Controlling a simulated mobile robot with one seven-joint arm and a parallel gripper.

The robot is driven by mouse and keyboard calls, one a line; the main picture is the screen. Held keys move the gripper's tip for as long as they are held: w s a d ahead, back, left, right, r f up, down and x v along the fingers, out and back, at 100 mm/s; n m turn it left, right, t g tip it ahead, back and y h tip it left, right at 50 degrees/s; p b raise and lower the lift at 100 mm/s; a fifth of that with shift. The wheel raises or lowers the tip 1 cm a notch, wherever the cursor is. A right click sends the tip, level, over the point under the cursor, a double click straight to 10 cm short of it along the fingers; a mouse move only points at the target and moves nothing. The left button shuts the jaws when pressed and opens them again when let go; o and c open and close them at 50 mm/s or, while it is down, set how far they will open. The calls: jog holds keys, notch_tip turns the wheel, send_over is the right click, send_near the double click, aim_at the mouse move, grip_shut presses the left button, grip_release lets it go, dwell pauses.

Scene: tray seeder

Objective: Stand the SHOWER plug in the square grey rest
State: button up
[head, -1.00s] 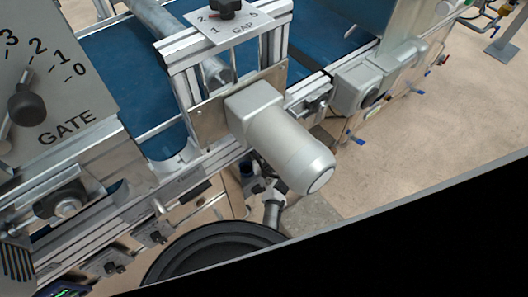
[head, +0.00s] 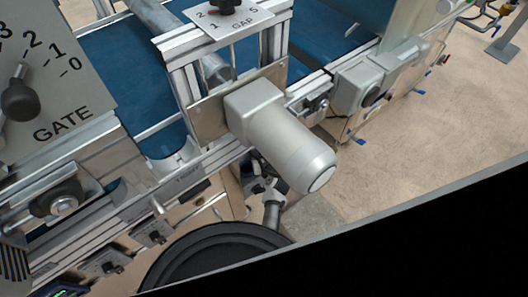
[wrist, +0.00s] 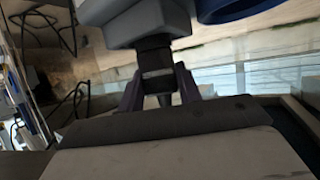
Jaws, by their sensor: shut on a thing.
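In the wrist view my gripper (wrist: 158,94) is shut on a dark plug (wrist: 157,62) with a lighter band around it. One finger is on each side of the plug, and its narrow tip points down the picture between them. A grey block (wrist: 148,20) is at the plug's upper end; I cannot tell whether they touch or are joined. No SHOWER lettering is readable. I cannot identify the square grey rest in either view.
A round black thing (head: 215,255) is below. Open floor (head: 430,130) lies right. A blue curved part (wrist: 240,8) tops the wrist view.

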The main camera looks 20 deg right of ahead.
jog(key=shift+f+b, duration=0.3)
jog(key=shift+b, duration=0.05)
jog(key=o, duration=1.1)
jog(key=shift+o, duration=0.2)
